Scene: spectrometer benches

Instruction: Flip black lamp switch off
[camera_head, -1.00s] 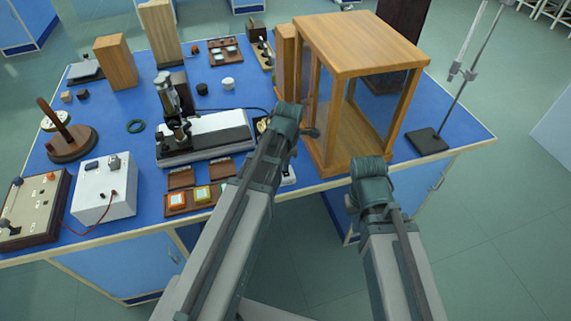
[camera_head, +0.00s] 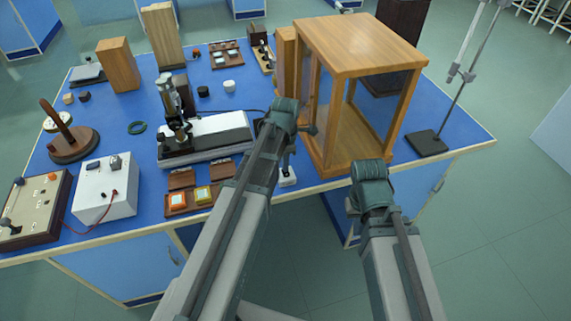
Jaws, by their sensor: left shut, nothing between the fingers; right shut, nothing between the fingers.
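A white box (camera_head: 105,190) with a dark switch (camera_head: 93,165), a knob and a red lead stands at the front left of the blue bench. A brown-edged panel box (camera_head: 36,205) beside it has a black lever (camera_head: 6,223) and an orange knob. I cannot tell which of these black parts is the lamp switch. My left arm crosses the bench's front edge, its elbow beside the wooden case. My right arm's elbow is in front of the case. Both arms hide what lies behind them, and I make out neither gripper.
A microscope-like instrument (camera_head: 177,115) stands by a long white-topped unit (camera_head: 213,135). Orange and yellow blocks sit in a wooden tray (camera_head: 174,208). A large wooden case (camera_head: 362,48) and a rod stand (camera_head: 427,143) are on the right.

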